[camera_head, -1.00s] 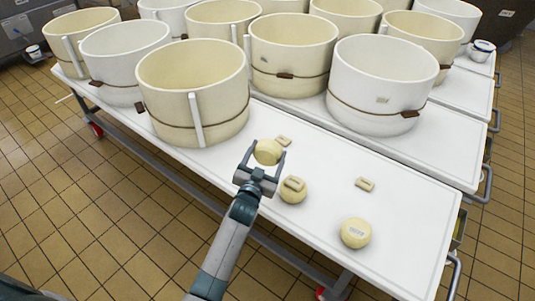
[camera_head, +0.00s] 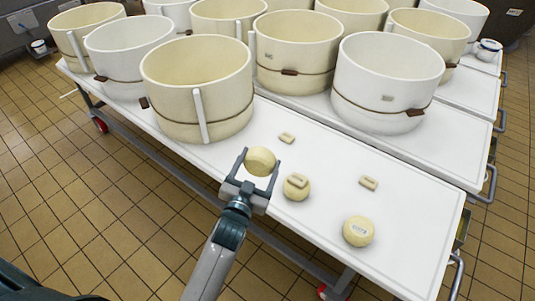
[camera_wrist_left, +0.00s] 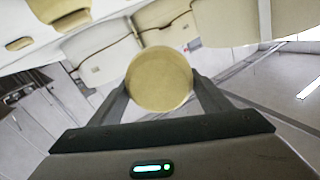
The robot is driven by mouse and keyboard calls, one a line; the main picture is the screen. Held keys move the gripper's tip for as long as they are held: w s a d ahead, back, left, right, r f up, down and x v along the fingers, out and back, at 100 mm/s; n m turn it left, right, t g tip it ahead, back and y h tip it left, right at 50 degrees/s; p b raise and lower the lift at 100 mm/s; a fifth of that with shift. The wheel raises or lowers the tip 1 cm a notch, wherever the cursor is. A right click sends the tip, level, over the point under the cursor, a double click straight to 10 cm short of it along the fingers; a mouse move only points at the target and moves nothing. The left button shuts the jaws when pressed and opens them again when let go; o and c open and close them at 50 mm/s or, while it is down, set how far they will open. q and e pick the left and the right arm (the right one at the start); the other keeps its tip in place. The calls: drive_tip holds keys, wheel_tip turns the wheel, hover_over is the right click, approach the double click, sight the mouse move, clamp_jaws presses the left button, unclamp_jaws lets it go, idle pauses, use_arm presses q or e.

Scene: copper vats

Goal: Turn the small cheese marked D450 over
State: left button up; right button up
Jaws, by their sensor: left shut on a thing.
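My left gripper (camera_head: 259,166) is shut on a small round pale-yellow cheese (camera_head: 260,161), held above the near edge of the white table. In the left wrist view this cheese (camera_wrist_left: 159,79) sits between both fingers, with a plain face toward the camera and no mark showing. A second small cheese (camera_head: 299,193) lies on the table just right of the gripper, with a small pale block on it. A third small cheese (camera_head: 357,235) lies nearer the front right, with a dark print on top too small to read. I cannot tell which is D450. My right gripper is not in view.
The white table (camera_head: 410,225) has bare room at its right and front. Two loose pale blocks lie on it, one near (camera_head: 287,138) and one farther right (camera_head: 369,182). Several large cream and white vats, the nearest a cream one (camera_head: 180,100), stand behind.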

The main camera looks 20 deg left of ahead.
use_arm(q)
drive_tip(key=s+r, duration=0.5)
drive_tip(key=s, duration=0.3)
drive_tip(key=s+r, duration=0.5)
drive_tip(key=s, duration=0.3)
drive_tip(key=shift+a+r, duration=0.2)
drive_tip(key=shift+s, duration=0.1)
